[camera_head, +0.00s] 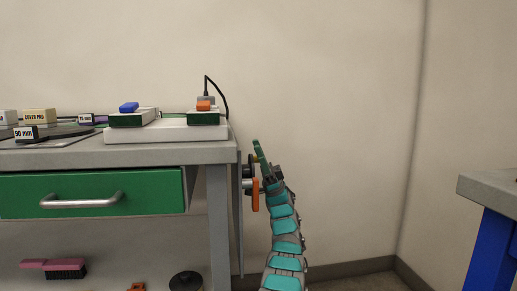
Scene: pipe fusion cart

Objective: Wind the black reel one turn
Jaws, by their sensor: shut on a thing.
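The black reel (247,165) seems to be the dark part on the right side of the cart, seen nearly edge-on, so its round face and its turn are hidden. My gripper (257,182) is beside it at the cart's right end, at the top of my teal and grey arm. It is shut on what looks like the reel's handle, which is mostly hidden. A green upright piece and an orange piece show at my gripper; I cannot tell what each belongs to.
The grey cart top (150,152) carries a white base with green blocks. A green drawer (90,193) is shut below. A pink brush (55,267) and a dark round thing (186,282) are low down. A blue-legged table (492,245) stands right; the space between is free.

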